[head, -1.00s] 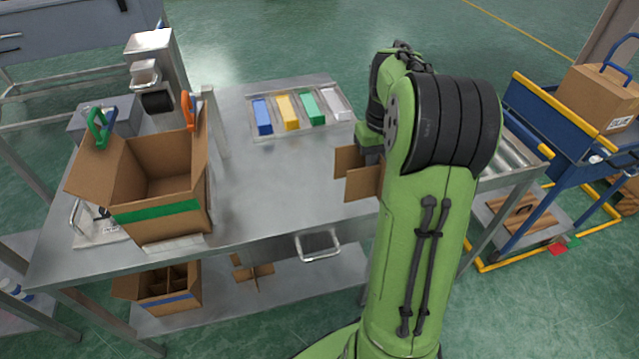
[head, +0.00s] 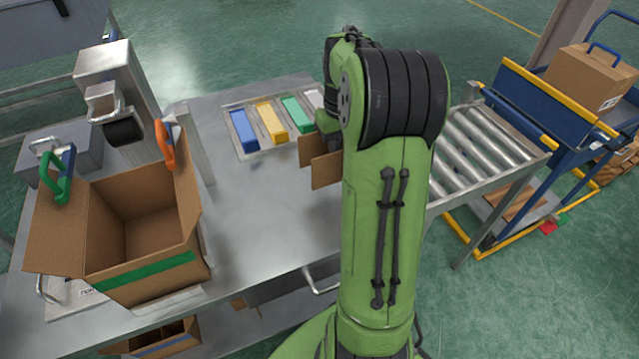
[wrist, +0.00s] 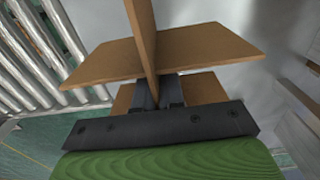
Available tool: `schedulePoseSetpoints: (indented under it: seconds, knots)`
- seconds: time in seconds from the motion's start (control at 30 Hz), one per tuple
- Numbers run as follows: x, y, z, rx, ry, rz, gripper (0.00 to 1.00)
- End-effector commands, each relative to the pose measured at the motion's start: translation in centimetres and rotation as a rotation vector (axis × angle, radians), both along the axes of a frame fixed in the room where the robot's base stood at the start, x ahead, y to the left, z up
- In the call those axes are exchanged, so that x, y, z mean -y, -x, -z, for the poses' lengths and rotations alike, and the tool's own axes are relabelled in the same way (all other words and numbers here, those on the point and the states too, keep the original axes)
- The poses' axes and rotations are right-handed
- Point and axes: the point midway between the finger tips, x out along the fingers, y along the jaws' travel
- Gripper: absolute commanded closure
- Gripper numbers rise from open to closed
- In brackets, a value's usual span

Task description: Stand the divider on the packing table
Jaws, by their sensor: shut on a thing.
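The divider is a brown cardboard piece of crossed panels. In the head view the divider (head: 326,170) shows at the left of my arm, above the right part of the steel packing table (head: 262,213). In the wrist view my gripper (wrist: 160,92) is shut on one upright panel of the divider (wrist: 190,52), with the crossing panels spread to both sides. In the head view my gripper is mostly hidden behind my green arm. I cannot tell for sure whether the divider's lower edge touches the table.
An open carton (head: 145,245) with green tape stands on the table's left, with clips on its flaps. Coloured blocks sit in a tray (head: 234,106) at the back. A roller conveyor (head: 480,148) adjoins at right. The table between carton and divider is clear.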

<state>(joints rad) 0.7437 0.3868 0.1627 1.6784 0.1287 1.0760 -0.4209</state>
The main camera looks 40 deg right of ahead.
Motion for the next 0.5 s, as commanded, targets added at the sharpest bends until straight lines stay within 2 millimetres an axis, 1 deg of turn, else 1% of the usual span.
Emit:
schedulePoseSetpoints:
  seconds: [0.03,0.27,0.4,0.5]
  knots:
    - [0.0,0.1,1.8,-0.004,-0.002,0.002,1.00]
    - [0.0,0.1,5.2,-0.003,-0.002,0.001,1.00]
    - [0.0,0.1,8.1,-0.002,-0.003,0.000,1.00]
    - [0.0,0.1,8.3,-0.001,0.000,0.001,1.00]
